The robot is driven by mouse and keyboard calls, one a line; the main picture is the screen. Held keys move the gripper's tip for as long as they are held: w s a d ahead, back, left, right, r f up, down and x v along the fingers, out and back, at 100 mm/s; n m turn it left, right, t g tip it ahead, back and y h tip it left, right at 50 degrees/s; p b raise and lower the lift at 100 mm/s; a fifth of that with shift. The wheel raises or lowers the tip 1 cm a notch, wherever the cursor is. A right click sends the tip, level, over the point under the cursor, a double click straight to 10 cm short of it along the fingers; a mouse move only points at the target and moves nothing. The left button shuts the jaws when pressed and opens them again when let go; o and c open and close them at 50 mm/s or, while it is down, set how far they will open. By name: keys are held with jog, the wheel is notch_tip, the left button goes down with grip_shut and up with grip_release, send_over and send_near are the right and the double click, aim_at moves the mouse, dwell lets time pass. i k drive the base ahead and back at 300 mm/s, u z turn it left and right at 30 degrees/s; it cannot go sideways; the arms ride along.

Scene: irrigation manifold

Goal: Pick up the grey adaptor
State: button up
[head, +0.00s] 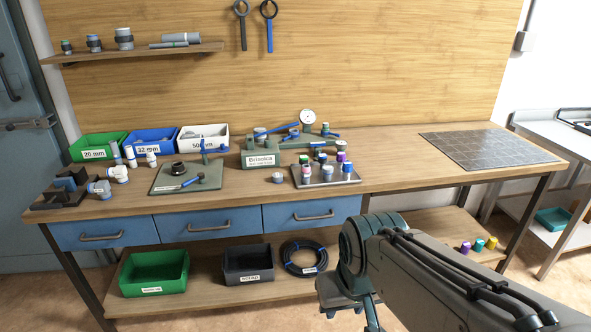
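I cannot single out the grey adaptor for certain. Small grey and white fittings with coloured bands stand on a grey tray (347,182) on the bench, right of centre. Several grey and white pipe fittings (118,173) with blue bands lie at the bench's left. More grey fittings (123,38) stand on the wall shelf. My arm reaches in from the lower right, in front of the bench. My gripper (343,300) is low at the bottom edge, apart from all the fittings. Its fingertips do not show clearly.
Green, blue and white labelled bins (203,137) stand at the back left. A green plate (188,178) with a blue-handled tool and a gauge rig (263,157) fill the middle. The bench is clear around the dark grid mat (487,149). Drawers (208,224) and a lower shelf are below.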

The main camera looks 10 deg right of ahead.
aim_at(305, 172)
jog(key=u, duration=0.75)
jog(key=i, duration=2)
jog(key=z, duration=3)
